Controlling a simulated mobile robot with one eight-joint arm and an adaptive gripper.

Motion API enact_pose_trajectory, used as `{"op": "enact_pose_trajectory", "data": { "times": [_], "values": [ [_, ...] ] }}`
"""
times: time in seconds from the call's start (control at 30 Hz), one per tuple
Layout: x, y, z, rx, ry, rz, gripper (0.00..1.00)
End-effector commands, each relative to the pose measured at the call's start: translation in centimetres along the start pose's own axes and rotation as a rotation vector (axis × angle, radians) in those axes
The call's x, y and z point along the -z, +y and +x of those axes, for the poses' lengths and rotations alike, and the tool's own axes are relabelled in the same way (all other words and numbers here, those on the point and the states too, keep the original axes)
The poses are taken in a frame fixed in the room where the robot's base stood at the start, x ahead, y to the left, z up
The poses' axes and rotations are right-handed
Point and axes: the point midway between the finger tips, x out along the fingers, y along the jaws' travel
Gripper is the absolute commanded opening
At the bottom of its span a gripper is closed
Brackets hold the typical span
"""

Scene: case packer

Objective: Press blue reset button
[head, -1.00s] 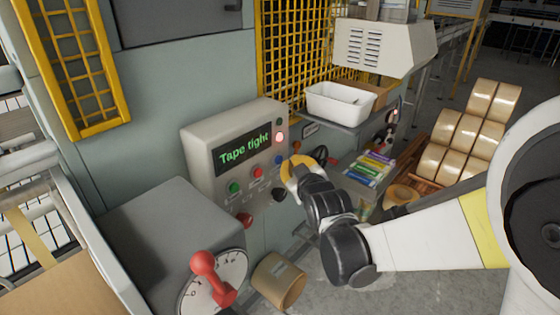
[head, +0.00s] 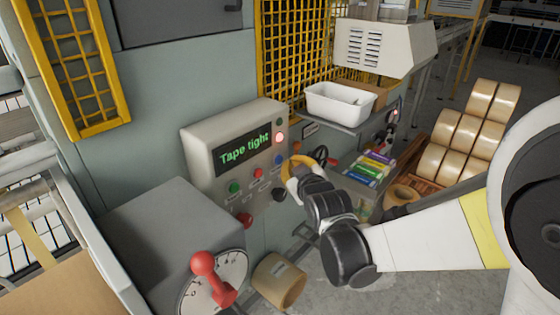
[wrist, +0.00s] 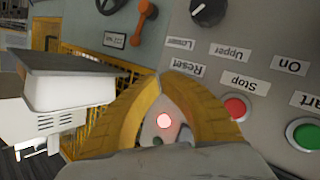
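The blue reset button (head: 279,159) is on the grey control panel (head: 197,150), right of a red and a green button. My gripper (head: 287,168), with yellow curved fingers, is close to the right of the blue button in the head view. Whether it touches the panel cannot be told. In the wrist view the tips of my gripper (wrist: 163,78) come together with nothing seen held between them. The Reset label (wrist: 185,68) shows just beyond the tips. The blue button itself is not visible in the wrist view, apparently hidden behind the fingers.
The panel's display (head: 243,149) reads "Tape tight", and a red lamp (head: 280,138) is lit above the blue button. A red stop button (head: 258,173), green start button (head: 235,188) and black knob (head: 279,194) are close by. A white bin (head: 338,103) stands to the right.

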Motion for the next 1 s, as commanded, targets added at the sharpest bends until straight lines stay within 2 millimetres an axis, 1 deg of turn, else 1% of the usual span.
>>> {"op": "enact_pose_trajectory", "data": {
  "times": [0.23, 0.5, 1.0],
  "values": [
    [0.04, -0.07, 0.1, 0.0, 0.0, 0.0, 0.0],
    [0.36, -0.42, 0.71, 0.001, 0.0, 0.001, 0.0],
    [0.44, -0.47, 0.84, 0.0, 0.0, -0.001, 0.0]
  ]
}}
